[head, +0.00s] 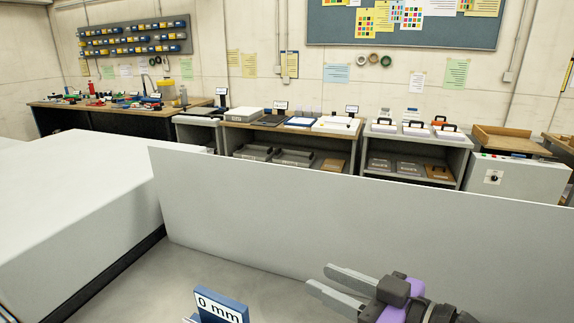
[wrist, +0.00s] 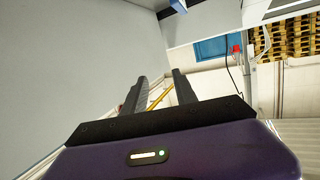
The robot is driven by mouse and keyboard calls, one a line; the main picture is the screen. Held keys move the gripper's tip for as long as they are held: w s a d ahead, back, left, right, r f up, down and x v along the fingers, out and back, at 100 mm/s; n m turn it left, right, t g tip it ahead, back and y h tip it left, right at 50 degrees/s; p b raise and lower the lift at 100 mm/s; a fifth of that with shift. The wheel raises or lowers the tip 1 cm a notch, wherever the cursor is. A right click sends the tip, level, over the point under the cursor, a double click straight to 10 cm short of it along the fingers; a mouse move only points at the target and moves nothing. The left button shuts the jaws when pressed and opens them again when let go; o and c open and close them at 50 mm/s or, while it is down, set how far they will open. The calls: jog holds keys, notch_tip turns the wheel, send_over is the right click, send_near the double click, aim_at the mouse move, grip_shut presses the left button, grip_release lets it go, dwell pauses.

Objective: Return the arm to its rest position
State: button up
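My gripper (head: 335,285) shows at the lower right of the head view, with two grey fingers pointing left and a purple and black body. The fingers are apart with nothing between them. In the wrist view the two dark fingers (wrist: 158,92) also stand apart and empty. Most of my arm is outside the head view.
A grey upright panel (head: 340,215) stands just behind my gripper. A blue block marked "0 mm" (head: 220,306) is at the bottom, left of the gripper. A large white machine surface (head: 80,200) lies left. Shelves (head: 290,135) and a workbench (head: 60,110) line the back wall.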

jog(key=s+d+f+m+t+h+b, duration=0.1)
jog(key=s+d+f+m+t+h, duration=0.1)
jog(key=d+f+m+h, duration=0.1)
jog(key=s+d+f+m+t+h+b, duration=0.1)
jog(key=s+d+f+m+t+h, duration=0.2)
jog(key=d+f+m+h, duration=0.1)
jog(key=s+d+f+m+t+h+b, duration=0.1)
jog(key=s+d+f+m+t+h, duration=0.1)
jog(key=d+f+m+h, duration=0.1)
jog(key=shift+s+d+f+m+h+b, duration=0.15)
jog(key=shift+d+f+m+b, duration=0.1)
jog(key=shift+d+f, duration=0.4)
jog(key=shift+s+d+f+m+h+b, duration=0.15)
jog(key=shift+d+f+m, duration=0.2)
jog(key=shift+d, duration=0.45)
jog(key=s+f+g+b, duration=0.1)
jog(key=s+f, duration=0.3)
jog(key=s, duration=0.5)
jog(key=s+f+n+g+b, duration=0.1)
jog(key=s+f+b, duration=0.2)
jog(key=s, duration=0.6)
jog(key=s+f+n+g+h+b, duration=0.1)
jog(key=s+f+b, duration=0.1)
jog(key=s+f, duration=0.5)
jog(key=shift+s, duration=1)
